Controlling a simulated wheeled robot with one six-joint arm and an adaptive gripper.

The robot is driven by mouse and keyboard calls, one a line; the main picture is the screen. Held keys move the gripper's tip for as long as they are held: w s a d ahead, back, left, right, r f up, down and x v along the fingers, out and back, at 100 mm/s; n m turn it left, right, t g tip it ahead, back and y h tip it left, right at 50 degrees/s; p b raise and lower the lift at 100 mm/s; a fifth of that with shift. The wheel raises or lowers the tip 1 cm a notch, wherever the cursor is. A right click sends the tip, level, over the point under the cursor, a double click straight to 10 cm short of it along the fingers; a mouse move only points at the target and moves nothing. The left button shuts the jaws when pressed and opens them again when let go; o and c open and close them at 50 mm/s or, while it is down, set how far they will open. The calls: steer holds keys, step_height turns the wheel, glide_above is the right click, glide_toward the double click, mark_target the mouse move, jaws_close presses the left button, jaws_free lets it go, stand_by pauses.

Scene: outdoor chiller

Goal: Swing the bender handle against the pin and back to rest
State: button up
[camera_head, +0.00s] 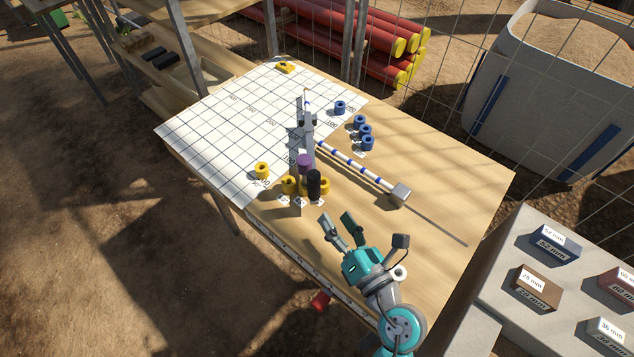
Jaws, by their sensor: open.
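The bender sits near the middle of the wooden table. A grey upright arm or bar (308,130) rises there, and it looks like the handle, though I cannot be sure. A purple cylinder (304,163) and a black cylinder (314,184) stand close together at its near end; either may be the pin. A white rod with blue bands (355,165) runs from the bender down right to a grey block (400,194). My gripper (337,224) is open and empty, nearer the camera than the black cylinder and apart from it.
Yellow rings (262,170) and several blue rings (365,143) stand around the bender. A white gridded sheet (225,120) covers the table's left part. A thin rod (440,230) extends from the grey block. Labelled blocks (539,285) lie at lower right. The table's right part is mostly clear.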

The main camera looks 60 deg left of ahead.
mark_target(317, 184)
steer(key=a+m, duration=0.4)
steer(key=m, duration=0.5)
steer(key=a+m, duration=0.3)
steer(key=m, duration=0.6)
steer(key=w+a+m+g, duration=0.1)
steer(key=a+m, duration=0.3)
steer(key=m, duration=0.6)
steer(key=shift+w+a+r, duration=0.1)
steer(key=shift+a+r, duration=0.25)
steer(key=shift+r, duration=0.05)
jaws_close()
